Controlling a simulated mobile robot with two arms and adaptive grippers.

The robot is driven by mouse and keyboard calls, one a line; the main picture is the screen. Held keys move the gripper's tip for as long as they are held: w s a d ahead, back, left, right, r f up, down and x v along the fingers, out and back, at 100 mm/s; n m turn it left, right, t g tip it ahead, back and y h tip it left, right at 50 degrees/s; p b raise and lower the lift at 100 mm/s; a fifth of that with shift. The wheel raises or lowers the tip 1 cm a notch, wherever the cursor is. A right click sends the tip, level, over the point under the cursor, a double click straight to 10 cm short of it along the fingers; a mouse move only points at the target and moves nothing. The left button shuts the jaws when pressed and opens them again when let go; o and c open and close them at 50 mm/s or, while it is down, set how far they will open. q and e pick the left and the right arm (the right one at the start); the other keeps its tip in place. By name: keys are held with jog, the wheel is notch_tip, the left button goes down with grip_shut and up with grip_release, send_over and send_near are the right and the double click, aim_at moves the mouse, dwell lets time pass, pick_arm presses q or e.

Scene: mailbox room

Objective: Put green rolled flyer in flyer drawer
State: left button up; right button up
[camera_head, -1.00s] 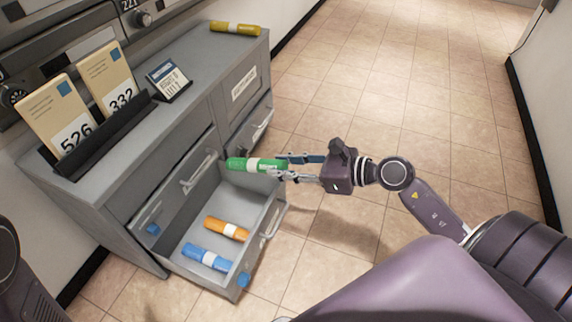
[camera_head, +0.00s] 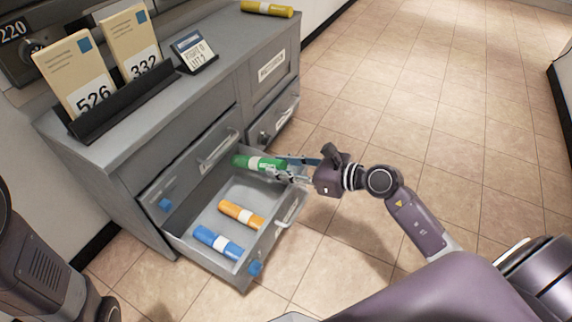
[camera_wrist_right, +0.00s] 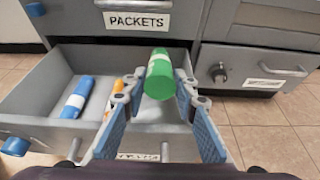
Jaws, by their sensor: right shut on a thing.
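The green rolled flyer (camera_head: 258,163), with a white band, is in my right gripper (camera_head: 287,168). In the right wrist view, the flyer (camera_wrist_right: 158,72) lies between the fingers, pointing toward the cabinet. The gripper holds it over the right end of the open lower drawer (camera_head: 205,267); its exact height above the drawer floor is hard to tell. An orange rolled flyer (camera_head: 241,214) and a blue one (camera_head: 218,243) lie in this drawer. The label on the drawer front is partly hidden in the wrist view. My left gripper is not in view.
A shut drawer (camera_wrist_right: 128,20) labelled PACKETS is just above the open one. To its right is another drawer (camera_wrist_right: 258,72) with a lock. A yellow roll (camera_head: 267,9), a card holder (camera_head: 125,101) and a small sign (camera_head: 194,51) stand on the cabinet top. The tiled floor is clear.

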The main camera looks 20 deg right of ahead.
jog(key=shift+w+a+f, duration=0.1)
jog(key=shift+w+f, duration=0.05)
jog(key=shift+f, duration=0.2)
jog(key=o, duration=1.2)
jog(key=v, duration=1.2)
